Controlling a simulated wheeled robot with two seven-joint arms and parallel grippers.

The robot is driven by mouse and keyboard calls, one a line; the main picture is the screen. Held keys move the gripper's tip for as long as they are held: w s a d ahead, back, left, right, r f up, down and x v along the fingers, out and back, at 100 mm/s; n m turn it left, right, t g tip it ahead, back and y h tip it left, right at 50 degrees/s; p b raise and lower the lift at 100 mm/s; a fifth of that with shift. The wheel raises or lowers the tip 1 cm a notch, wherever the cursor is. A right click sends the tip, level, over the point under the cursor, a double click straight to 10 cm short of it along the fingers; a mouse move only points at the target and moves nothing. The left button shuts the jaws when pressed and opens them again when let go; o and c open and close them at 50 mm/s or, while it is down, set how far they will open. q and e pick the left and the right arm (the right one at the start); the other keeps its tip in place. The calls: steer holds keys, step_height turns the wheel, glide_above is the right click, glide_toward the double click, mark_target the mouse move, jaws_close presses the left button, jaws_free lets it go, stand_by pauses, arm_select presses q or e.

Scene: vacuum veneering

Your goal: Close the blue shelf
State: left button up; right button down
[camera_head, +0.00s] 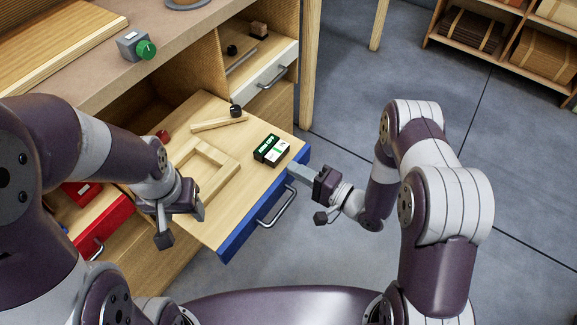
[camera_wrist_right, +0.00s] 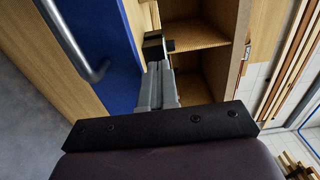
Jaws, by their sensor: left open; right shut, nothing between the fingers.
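The blue shelf is a pulled-out drawer with a wooden top and a blue front (camera_head: 240,231) with a grey bar handle (camera_head: 277,208). On it lie a wooden frame (camera_head: 226,180), a wood strip and a black-and-green box (camera_head: 272,150). My right gripper (camera_head: 293,172) is shut and empty, its fingertips at the right end of the blue front. In the right wrist view the shut fingers (camera_wrist_right: 157,85) are beside the blue front (camera_wrist_right: 108,70) and its handle (camera_wrist_right: 75,45); contact is unclear. My left gripper (camera_head: 183,222) is open and empty, over the drawer's left edge.
A red-fronted drawer (camera_head: 103,222) stands partly out at the left. A white-fronted drawer (camera_head: 272,78) is at the upper right of the cabinet. The worktop holds a grey box with a green knob (camera_head: 146,48). Grey floor (camera_head: 340,95) is free to the right.

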mark_target(190, 229)
arm_select(q)
steer(key=shift+f, duration=0.35)
arm_select(e)
steer(key=shift+x, duration=1.45)
